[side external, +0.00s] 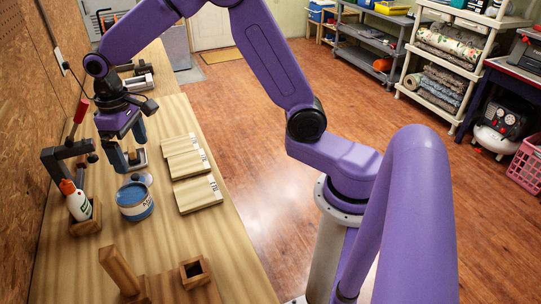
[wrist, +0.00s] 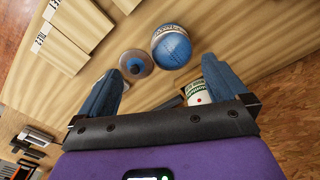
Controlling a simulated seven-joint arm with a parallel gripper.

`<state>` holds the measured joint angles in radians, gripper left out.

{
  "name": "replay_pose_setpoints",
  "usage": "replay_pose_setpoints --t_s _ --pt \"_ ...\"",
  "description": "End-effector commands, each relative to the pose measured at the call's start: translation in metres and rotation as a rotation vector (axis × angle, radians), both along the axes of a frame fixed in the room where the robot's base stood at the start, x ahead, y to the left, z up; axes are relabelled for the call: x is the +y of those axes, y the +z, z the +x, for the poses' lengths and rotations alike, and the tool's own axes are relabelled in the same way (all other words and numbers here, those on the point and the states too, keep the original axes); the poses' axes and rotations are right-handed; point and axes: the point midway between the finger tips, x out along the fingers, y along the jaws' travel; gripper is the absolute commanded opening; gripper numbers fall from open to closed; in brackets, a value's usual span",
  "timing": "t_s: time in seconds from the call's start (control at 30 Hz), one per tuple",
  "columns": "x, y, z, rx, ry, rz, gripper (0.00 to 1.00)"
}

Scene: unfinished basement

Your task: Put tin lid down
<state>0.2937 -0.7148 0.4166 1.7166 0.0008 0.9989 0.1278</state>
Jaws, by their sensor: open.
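The open blue tin (side external: 134,203) stands on the wooden bench with blue contents showing; the wrist view shows it from above (wrist: 171,47). The tin lid (wrist: 135,64) is a pale round disc with a dark blue knob, apparently resting on the bench beside the tin. In the side external view it shows small just behind the tin (side external: 145,179). My gripper (side external: 130,158) is open and empty above the bench, behind the tin. In the wrist view its two blue fingers (wrist: 164,66) are wide apart, with the lid beyond the left fingertip. I see no contact with the lid.
Labelled wooden boards (side external: 197,193) lie right of the tin. A white bottle with an orange tip (side external: 76,200) stands in a wooden block at left, near a red-handled clamp (side external: 70,148). A wooden post (side external: 118,270) and small open box (side external: 195,272) stand in front.

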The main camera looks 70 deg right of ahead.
Motion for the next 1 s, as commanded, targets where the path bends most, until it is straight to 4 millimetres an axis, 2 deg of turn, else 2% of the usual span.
replay_pose_setpoints --t_s 0.03,0.17,0.33,0.53,0.7,0.83,1.0 --pt "0.003 0.006 -0.018 -0.003 0.046 0.001 1.00" --pt "0.009 0.016 -0.065 -0.006 0.162 0.003 1.00" --pt "0.007 0.024 -0.128 -0.009 0.315 0.005 1.00" --pt "-0.010 0.028 -0.202 -0.012 0.495 0.008 1.00" --pt "-0.033 0.025 -0.260 -0.017 0.642 0.011 1.00" --pt "-0.051 0.020 -0.292 -0.016 0.731 0.013 1.00" --pt "-0.064 0.016 -0.313 -0.017 0.794 0.014 1.00"
